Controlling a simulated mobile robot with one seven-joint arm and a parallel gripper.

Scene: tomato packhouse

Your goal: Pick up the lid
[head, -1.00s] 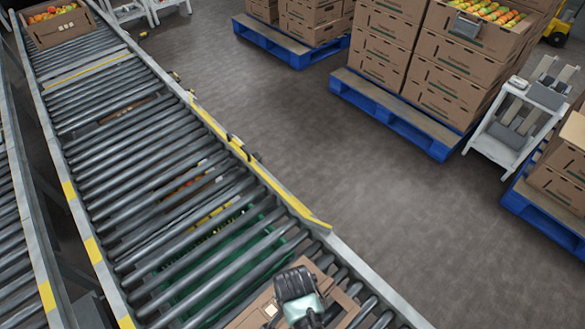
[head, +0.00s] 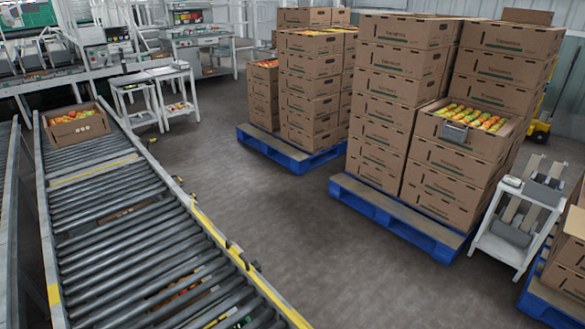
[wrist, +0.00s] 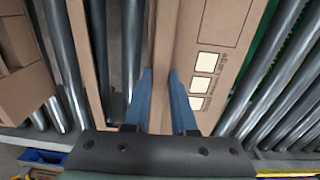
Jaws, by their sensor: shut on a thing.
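In the wrist view my gripper (wrist: 161,74) has its two blue fingers closed on either side of a brown cardboard edge. I take this cardboard piece to be the lid (wrist: 212,30); a face with printed text and pale squares shows right of the fingers. Its full outline runs out of the frame, so I cannot tell whether it is clear of the rollers or of anything below. The head view now shows neither my gripper nor the lid.
Other brown cardboard (wrist: 22,65) lies left in the wrist view, over rollers. In the head view the roller conveyor (head: 130,235) carries an open tomato box (head: 77,127) at its far end. Stacked cartons (head: 385,95) stand on blue pallets (head: 395,215). Grey floor (head: 235,200) between is clear.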

